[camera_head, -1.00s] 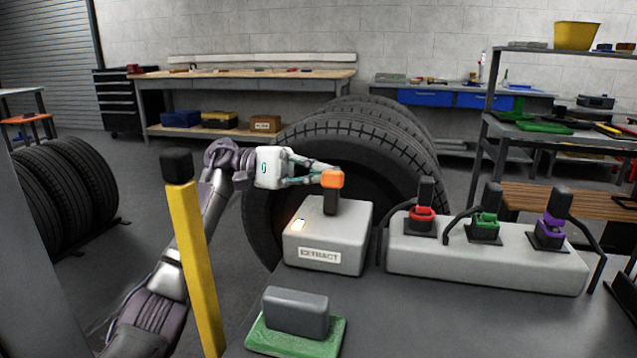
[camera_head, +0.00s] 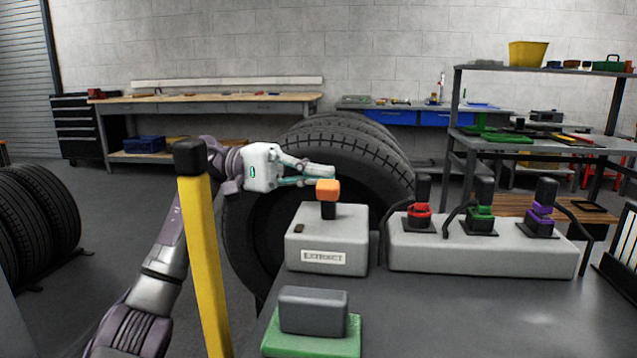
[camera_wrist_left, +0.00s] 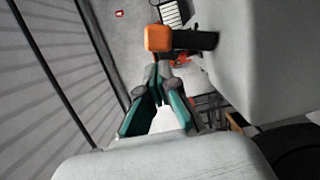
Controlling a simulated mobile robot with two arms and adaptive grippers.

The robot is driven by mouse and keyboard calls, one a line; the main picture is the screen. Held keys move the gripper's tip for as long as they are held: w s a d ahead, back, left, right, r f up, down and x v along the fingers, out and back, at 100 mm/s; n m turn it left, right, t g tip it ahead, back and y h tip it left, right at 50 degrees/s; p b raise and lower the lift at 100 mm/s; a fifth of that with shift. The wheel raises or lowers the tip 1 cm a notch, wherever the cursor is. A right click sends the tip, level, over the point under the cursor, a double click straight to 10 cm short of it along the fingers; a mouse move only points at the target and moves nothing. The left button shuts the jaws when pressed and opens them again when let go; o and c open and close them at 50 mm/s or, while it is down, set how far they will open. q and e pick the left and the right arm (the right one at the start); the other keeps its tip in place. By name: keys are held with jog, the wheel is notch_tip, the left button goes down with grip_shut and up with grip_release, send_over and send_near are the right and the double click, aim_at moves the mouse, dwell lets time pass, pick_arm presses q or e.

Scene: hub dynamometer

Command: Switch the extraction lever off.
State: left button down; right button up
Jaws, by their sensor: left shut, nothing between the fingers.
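The grey box labelled EXTRACT (camera_head: 328,240) stands on the dark bench top. Its lever has an orange knob (camera_head: 327,190) on a short black stem (camera_head: 328,211). The small indicator (camera_head: 299,228) on the box top is dark. My left gripper (camera_head: 326,175) is shut and empty, its fingertips at the knob's upper edge in the head view. In the left wrist view, the fingertips (camera_wrist_left: 160,67) end close to the orange knob (camera_wrist_left: 158,38); I cannot tell whether they touch. My right gripper is not in view.
A grey block with red, green and purple connectors (camera_head: 480,250) stands right of the box. A grey block on a green pad (camera_head: 312,345) lies in front. A yellow post (camera_head: 205,265) rises at left. Tyres (camera_head: 350,150) stand behind the bench.

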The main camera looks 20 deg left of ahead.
pick_arm(q)
jog(key=a, duration=1.2)
jog(key=shift+s, duration=0.2)
jog(key=shift+r, duration=0.1)
